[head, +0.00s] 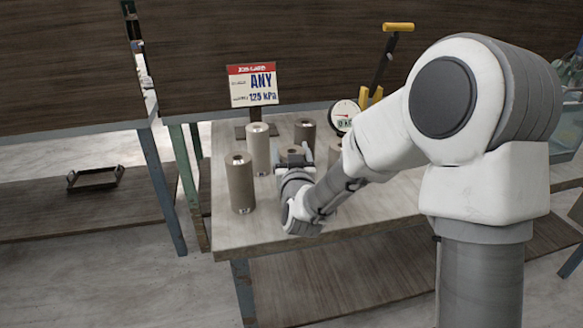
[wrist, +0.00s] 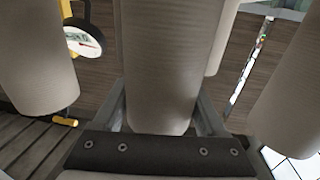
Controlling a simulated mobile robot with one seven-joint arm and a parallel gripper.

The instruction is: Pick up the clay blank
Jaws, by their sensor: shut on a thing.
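Several upright, grey-brown clay blanks stand on a pale worktable (head: 230,233). My gripper (head: 294,157) is among them, reaching in level from the front. Its jaws are shut on one clay blank (head: 293,150), mostly hidden behind the gripper in the head view. In the wrist view this held blank (wrist: 165,60) fills the middle, with a finger of my gripper (wrist: 160,108) on each side. I cannot tell whether its base touches the table. A taller-looking blank (head: 240,183) is at front left, one (head: 259,150) behind it, and one (head: 304,132) at the back.
Another blank (head: 335,154) is partly hidden by my arm at right. A job card (head: 252,86) reading "ANY 125 kPa" stands at the table's back. A round gauge (head: 344,115) and a yellow-handled pump (head: 398,27) are at back right. The table's front left is bare.

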